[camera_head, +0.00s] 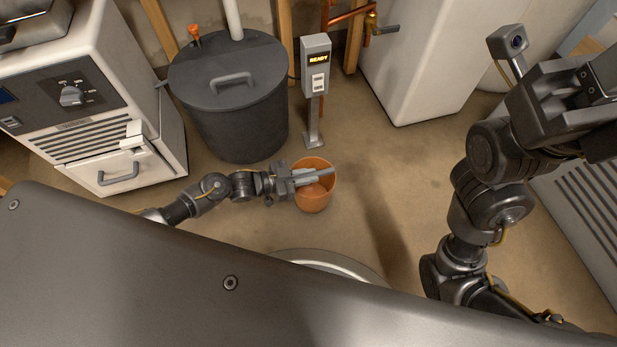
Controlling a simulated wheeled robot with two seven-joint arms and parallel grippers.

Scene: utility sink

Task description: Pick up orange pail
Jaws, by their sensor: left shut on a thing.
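The orange pail (313,201) is a small round open tub at the middle of the head view, over the brown floor. My left gripper (316,176) reaches in from the left at the pail's rim, with its fingers lying across the pail's mouth. It is shut on the pail. The fingers hide part of the rim and the inside. I cannot tell whether the pail's bottom touches the floor. My right arm rises on the right side, and its wrist end (570,100) is at the upper right; its fingertips do not show clearly.
A dark grey lidded bin (235,125) stands behind the pail to the left. A grey post with a READY display (316,75) stands behind it. A white appliance (90,110) is at far left, a white cabinet (425,60) at back right. Floor right of the pail is clear.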

